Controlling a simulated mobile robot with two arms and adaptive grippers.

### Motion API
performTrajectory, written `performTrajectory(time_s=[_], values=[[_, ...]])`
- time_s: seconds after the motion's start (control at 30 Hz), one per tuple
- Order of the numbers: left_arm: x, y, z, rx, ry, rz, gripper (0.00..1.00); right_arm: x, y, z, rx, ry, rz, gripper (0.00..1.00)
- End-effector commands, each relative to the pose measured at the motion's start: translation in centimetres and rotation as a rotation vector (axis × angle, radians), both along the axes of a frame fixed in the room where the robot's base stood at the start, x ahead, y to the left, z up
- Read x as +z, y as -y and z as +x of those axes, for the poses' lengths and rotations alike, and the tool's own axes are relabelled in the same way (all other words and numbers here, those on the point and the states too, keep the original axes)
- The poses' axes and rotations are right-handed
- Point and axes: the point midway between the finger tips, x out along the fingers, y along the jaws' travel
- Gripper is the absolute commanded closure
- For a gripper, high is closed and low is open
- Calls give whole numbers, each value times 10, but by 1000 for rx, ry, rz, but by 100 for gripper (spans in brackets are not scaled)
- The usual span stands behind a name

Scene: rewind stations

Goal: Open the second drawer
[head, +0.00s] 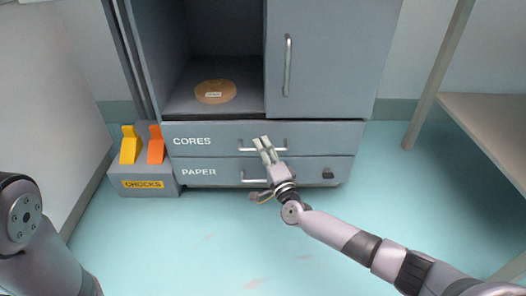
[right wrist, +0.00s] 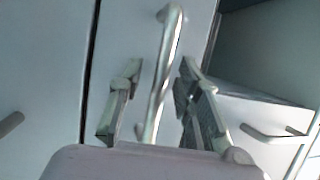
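The grey cabinet has two stacked drawers under its compartments. The upper drawer (head: 220,132) is labelled CORES and the lower drawer (head: 225,172) is labelled PAPER. Both look shut. My right gripper (head: 264,146) is at the bar handle (head: 280,143) of the CORES drawer and covers part of it. In the right wrist view, the handle (right wrist: 165,75) runs between the two spread fingers, with a gap on each side. The PAPER handle (head: 254,181) is just below the gripper, partly behind it. My left arm shows at the left edge, but its gripper is out of view.
A round tan disc (head: 215,91) lies in the open compartment. A closed door with an upright handle (head: 287,65) is beside it. A CHOCKS box (head: 147,191) with yellow and orange wedges stands left of the drawers. The floor in front is clear. A table (head: 490,112) is at right.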

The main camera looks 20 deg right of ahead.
Motion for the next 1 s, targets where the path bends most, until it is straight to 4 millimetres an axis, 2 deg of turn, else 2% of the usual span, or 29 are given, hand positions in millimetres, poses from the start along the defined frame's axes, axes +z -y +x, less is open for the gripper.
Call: performTrajectory(time_s=[0.07, 0.47, 1.0], values=[[0, 0, 0, 0, 0, 0, 60, 0, 0, 0, 0, 0, 0, 73], [0, 0, 0, 0, 0, 0, 60, 0, 0, 0, 0, 0, 0, 99], [0, 0, 0, 0, -1, 0, 60, -1, 0, 0, 0, 0, -1, 100]])
